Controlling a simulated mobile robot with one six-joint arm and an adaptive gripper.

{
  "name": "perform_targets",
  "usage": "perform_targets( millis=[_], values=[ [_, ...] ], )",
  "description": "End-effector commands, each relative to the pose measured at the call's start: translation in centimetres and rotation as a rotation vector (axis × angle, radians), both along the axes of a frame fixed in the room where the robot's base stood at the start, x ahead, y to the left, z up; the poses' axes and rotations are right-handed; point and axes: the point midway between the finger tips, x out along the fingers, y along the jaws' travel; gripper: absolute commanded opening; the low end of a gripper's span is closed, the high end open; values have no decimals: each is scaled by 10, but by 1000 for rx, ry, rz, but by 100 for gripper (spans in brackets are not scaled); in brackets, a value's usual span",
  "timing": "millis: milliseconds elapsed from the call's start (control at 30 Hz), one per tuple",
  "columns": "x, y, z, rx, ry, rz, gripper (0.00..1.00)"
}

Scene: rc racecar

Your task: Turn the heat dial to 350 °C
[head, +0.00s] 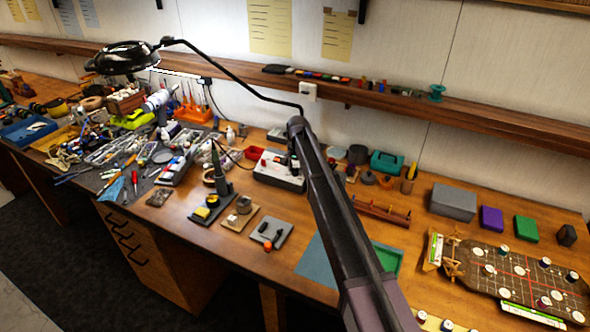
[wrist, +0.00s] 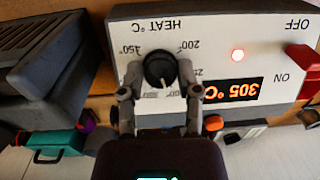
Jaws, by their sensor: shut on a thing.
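The heat station (head: 279,173) is a light box on the bench; in the wrist view its white panel (wrist: 215,30) appears upside down. The black heat dial (wrist: 160,70) sits between the fingers of my gripper (wrist: 160,76), which is shut on it. A white pointer mark on the dial points down in the picture, towards scale numbers partly hidden by the fingers. The orange display (wrist: 233,90) reads 305 °C. In the head view the gripper is at the station, with its fingers too small to make out and the dial hidden.
A red switch (wrist: 302,60) and a lit red lamp (wrist: 238,55) are on the panel. A teal toolbox (head: 386,163) stands to the right of the station, and a soldering iron stand (head: 213,205) to the left. A dark grey box (wrist: 50,60) is beside the station in the wrist view.

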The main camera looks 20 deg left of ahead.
Motion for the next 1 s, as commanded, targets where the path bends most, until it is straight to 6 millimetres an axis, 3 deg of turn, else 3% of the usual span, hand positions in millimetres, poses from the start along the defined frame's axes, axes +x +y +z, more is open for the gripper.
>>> perform_targets(
  millis=[600,1000],
  values=[
    [-3,-3,-1,182,-13,-453,0],
    [-3,-3,-1,245,-18,-615,0]
  ],
)
